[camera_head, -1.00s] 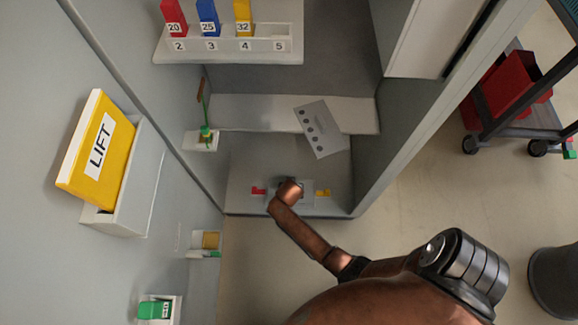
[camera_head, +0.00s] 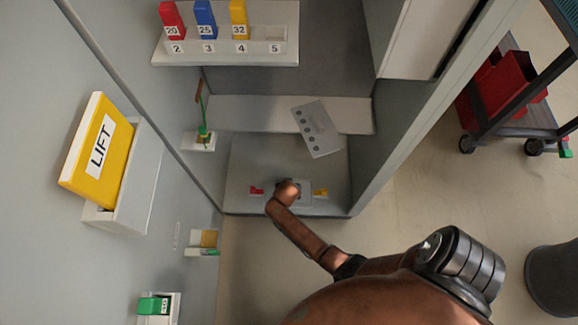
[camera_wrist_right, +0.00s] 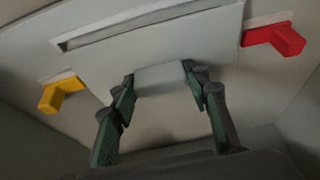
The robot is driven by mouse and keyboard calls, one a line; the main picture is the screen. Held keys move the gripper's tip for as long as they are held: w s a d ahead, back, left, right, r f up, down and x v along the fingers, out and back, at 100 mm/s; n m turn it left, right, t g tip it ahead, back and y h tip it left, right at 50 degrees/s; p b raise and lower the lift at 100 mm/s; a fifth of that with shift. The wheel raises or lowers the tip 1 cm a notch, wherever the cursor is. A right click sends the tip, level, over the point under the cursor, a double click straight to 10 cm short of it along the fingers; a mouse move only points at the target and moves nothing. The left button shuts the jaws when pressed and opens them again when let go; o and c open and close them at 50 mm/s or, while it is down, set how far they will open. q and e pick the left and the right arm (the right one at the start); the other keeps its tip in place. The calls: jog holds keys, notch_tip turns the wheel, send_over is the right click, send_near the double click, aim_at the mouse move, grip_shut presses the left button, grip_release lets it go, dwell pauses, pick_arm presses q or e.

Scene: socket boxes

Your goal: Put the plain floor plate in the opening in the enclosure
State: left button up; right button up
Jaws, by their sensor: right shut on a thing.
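My right arm reaches down into the grey enclosure (camera_head: 240,185). My right gripper (camera_head: 290,190) is at its floor, largely hidden by my own wrist in the head view. In the right wrist view the gripper (camera_wrist_right: 160,82) is shut on a pale block-like grip on a light plate, which looks like the plain floor plate (camera_wrist_right: 215,52). The plate (camera_head: 305,188) lies between a red catch (camera_wrist_right: 275,40) and a yellow catch (camera_wrist_right: 62,95). A long dark slot (camera_wrist_right: 140,26) shows along its far side; I cannot tell whether the plate is fully seated. My left gripper is not in view.
A plate with several holes (camera_head: 317,128) lies tilted across the ledge behind. A rack with red, blue and yellow tabs (camera_head: 225,48) is above. A yellow LIFT lid (camera_head: 97,150) is on the left wall. A cart (camera_head: 510,110) stands outside at right.

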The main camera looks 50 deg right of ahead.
dwell(0.4)
jog(key=shift+f, duration=0.15)
jog(key=shift+f, duration=0.7)
jog(key=shift+r, duration=0.15)
jog(key=shift+w, duration=0.1)
dwell(0.3)
